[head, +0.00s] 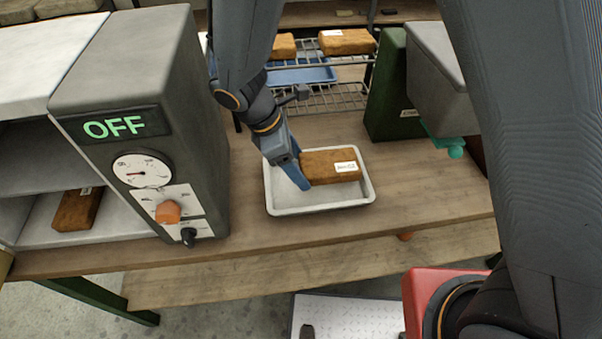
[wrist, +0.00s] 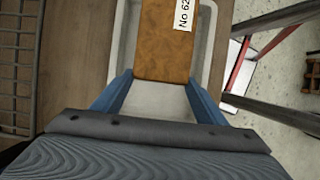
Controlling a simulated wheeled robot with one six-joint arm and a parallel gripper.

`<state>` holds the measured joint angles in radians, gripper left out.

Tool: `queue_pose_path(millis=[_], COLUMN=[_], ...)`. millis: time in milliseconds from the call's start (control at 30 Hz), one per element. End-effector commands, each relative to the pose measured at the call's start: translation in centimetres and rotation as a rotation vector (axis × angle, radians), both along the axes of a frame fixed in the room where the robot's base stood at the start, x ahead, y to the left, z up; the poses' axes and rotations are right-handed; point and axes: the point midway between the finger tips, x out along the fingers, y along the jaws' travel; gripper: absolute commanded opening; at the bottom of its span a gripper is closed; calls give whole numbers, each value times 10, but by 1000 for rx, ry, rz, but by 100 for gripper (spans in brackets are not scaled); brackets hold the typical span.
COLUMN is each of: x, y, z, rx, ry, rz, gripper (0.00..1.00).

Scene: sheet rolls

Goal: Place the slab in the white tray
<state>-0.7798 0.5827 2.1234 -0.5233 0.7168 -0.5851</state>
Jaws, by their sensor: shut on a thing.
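A brown slab (head: 330,167) with a white label is at the white tray (head: 318,207) on the wooden bench. My gripper (head: 297,172) is shut on the slab's left end in the head view. In the wrist view the slab (wrist: 166,45) lies between the two blue fingers of my gripper (wrist: 160,90), with the tray's rim (wrist: 117,45) around it. The slab is within the tray's outline and looks level. I cannot tell whether it touches the tray floor.
A grey machine (head: 150,120) reading OFF stands left, with another brown slab (head: 77,209) in its opening. Behind the tray is a wire rack (head: 335,98) with a blue tray (head: 300,76) and more slabs. A green block-like stand (head: 388,95) and grey box (head: 437,75) are at right.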

Motion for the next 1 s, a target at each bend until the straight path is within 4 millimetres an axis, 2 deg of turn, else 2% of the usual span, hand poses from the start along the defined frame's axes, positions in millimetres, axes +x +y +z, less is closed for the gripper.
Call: queue_pose_path(millis=[167,433,867,900,1000], x=[1,1,2,2,1], y=[-1,-2,-2,-2,-2], z=[-11,-42,-49,-50,-49], rx=[-2,-2,0,0,0], ry=[0,1,-1,-1,-1], rz=[0,-4,-4,-4,-4], gripper=[26,26,26,69,85])
